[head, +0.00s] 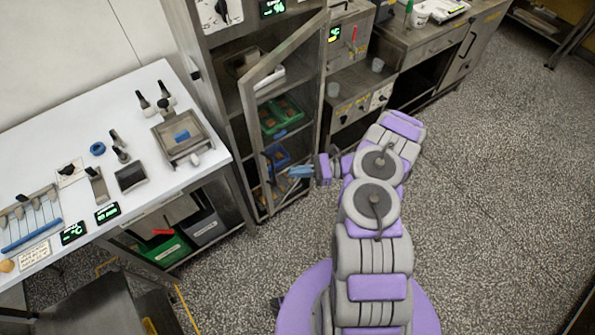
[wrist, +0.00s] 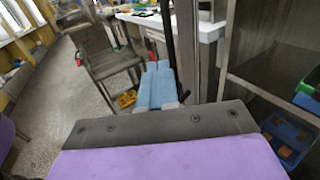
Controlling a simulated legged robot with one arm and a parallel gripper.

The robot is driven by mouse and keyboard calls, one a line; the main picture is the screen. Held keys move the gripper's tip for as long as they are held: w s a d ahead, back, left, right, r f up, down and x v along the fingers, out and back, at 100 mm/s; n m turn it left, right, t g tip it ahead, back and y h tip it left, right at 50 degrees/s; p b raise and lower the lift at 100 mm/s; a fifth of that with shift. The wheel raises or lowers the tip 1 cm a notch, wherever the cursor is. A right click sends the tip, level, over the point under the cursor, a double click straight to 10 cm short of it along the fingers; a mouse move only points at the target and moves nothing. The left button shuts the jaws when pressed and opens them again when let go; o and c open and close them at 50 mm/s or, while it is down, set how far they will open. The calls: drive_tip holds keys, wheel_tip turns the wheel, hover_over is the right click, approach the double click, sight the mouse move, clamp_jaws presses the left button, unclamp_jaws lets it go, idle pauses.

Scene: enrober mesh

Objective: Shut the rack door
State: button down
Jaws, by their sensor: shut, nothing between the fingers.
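The rack door (head: 285,49) is a grey metal frame with a clear pane. In the head view it stands partly open, its top edge slanting out from the rack (head: 222,75). A dark upright handle (head: 268,168) is on the door's left side. My gripper (head: 298,171) is in front of the lower door, its blue fingers pointing left toward the handle. In the wrist view the fingers (wrist: 157,82) are shut and empty, close beside a dark upright bar (wrist: 168,30) that looks like the handle. I cannot tell whether they touch it. The door frame (wrist: 228,45) rises to their right.
A white worktable (head: 200,185) with tools and small displays stands left of the rack. Green and blue trays (head: 281,116) sit on the rack shelves. A steel counter (head: 420,45) stands at the back right. The speckled floor (head: 490,190) on the right is clear.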

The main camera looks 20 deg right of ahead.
sight(263, 165)
drive_tip(key=w+a+t+b, duration=0.1)
drive_tip(key=a, duration=0.1)
drive_tip(key=w+a+m+t+b, duration=0.1)
drive_tip(key=w+a+b, duration=0.1)
drive_tip(key=w+a+m+t+h+b, duration=0.1)
drive_tip(key=a+b, duration=0.1)
drive_tip(key=a, duration=0.1)
drive_tip(key=shift+w+f, duration=0.2)
drive_tip(key=shift+w, duration=0.15)
drive_tip(key=w+a+m+t+h+b, duration=0.1)
drive_tip(key=w+a+m+t+b, duration=0.1)
drive_tip(key=w+a+b, duration=0.3)
drive_tip(key=w+t+b, duration=0.1)
drive_tip(key=w, duration=0.2)
drive_tip(key=shift+w+a+r+h+b, duration=0.25)
drive_tip(key=shift+r+h+b, duration=0.05)
drive_tip(key=shift+r+b, duration=0.1)
drive_tip(key=shift+a, duration=0.1)
